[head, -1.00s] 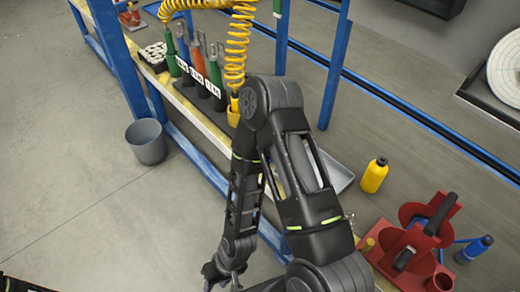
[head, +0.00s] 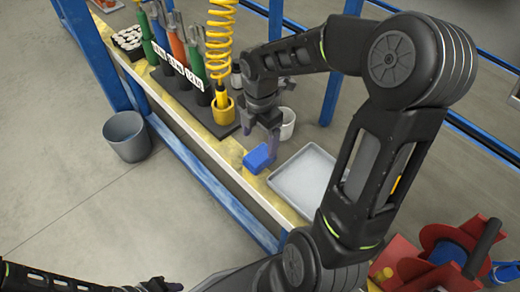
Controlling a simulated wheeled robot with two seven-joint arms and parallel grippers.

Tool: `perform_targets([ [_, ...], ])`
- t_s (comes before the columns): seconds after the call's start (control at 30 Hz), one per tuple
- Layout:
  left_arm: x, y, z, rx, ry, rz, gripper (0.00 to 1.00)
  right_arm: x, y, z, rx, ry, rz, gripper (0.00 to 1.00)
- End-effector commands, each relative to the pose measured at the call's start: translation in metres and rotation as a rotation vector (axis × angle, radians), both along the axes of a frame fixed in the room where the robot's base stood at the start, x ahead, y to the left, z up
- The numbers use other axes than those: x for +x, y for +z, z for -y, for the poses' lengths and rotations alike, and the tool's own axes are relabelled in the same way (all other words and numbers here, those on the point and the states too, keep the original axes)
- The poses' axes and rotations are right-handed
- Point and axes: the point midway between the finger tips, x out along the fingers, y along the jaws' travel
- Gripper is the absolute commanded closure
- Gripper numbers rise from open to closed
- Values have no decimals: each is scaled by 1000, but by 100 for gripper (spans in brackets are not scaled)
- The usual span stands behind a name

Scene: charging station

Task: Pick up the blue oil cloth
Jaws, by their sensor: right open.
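The blue oil cloth (head: 257,161) is a small, bright blue folded block. It lies on the yellow-edged bench top, left of a grey tray. My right gripper (head: 271,147) points down right at the cloth, its fingers open. A finger overlaps the cloth's right side in the picture; I cannot tell whether it touches. My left gripper (head: 160,285) is at the bottom edge, far from the cloth, and too small and dark to read.
The grey tray (head: 307,177) and a white cup (head: 287,124) stand close to my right gripper. Torque tools in a black rack (head: 200,108) and a yellow coiled hose (head: 221,45) are behind it to the left. A grey bin (head: 127,137) stands on the floor. Red equipment (head: 408,272) is at lower right.

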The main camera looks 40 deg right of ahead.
Motion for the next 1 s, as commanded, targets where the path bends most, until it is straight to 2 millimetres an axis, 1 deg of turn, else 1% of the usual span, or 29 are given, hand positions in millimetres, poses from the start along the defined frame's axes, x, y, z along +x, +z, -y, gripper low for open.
perform_targets([
  [0.07,0,-1,0,0,1,0,64,-2,4,4,-9,19,-4,20],
  [0.3,0,0,0,1,1,-1,64,-2,3,3,-7,19,-5,20],
  [0.37,0,-1,0,0,1,-1,64,-2,0,3,-7,18,-6,20],
  [0.5,0,-7,0,0,1,0,64,-2,-15,2,-6,17,-8,20],
  [0.6,0,-9,0,0,1,0,64,-2,-23,2,-5,17,-7,20],
  [0.87,0,-8,0,0,1,0,64,-2,-23,2,-5,17,-5,20],
  [1.0,0,-13,0,0,1,0,64,-2,-31,2,-6,17,-7,20],
])
